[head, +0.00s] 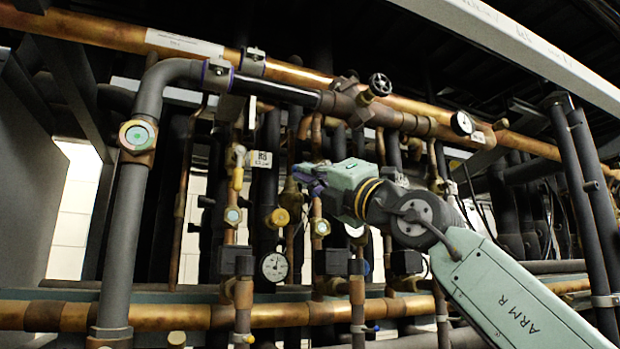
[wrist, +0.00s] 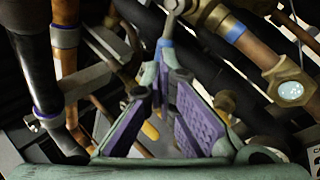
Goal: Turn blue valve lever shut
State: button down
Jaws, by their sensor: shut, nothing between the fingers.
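My gripper (head: 306,177) is in the middle of the pipe rack in the head view, reaching in from the right. In the wrist view its purple-padded fingers (wrist: 163,78) are shut with nothing held between them. A small lever with a metal shank and a blue part (wrist: 165,44) hangs from a round pivot just beyond the fingertips. It looks very close to them, but I cannot tell whether they touch. In the head view this lever is hidden or too small to make out around my gripper.
Copper and dark pipes surround my gripper closely. A brass fitting with a pale round face (wrist: 290,92) is to the right in the wrist view. In the head view, a pressure gauge (head: 274,266) sits below and a black handwheel (head: 380,84) above. A small blue handle (head: 372,329) shows low down.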

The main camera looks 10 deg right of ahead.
jog(key=shift+s+a+r, duration=0.1)
jog(key=shift+a+r, duration=0.3)
jog(key=shift+r, duration=0.15)
dwell(0.4)
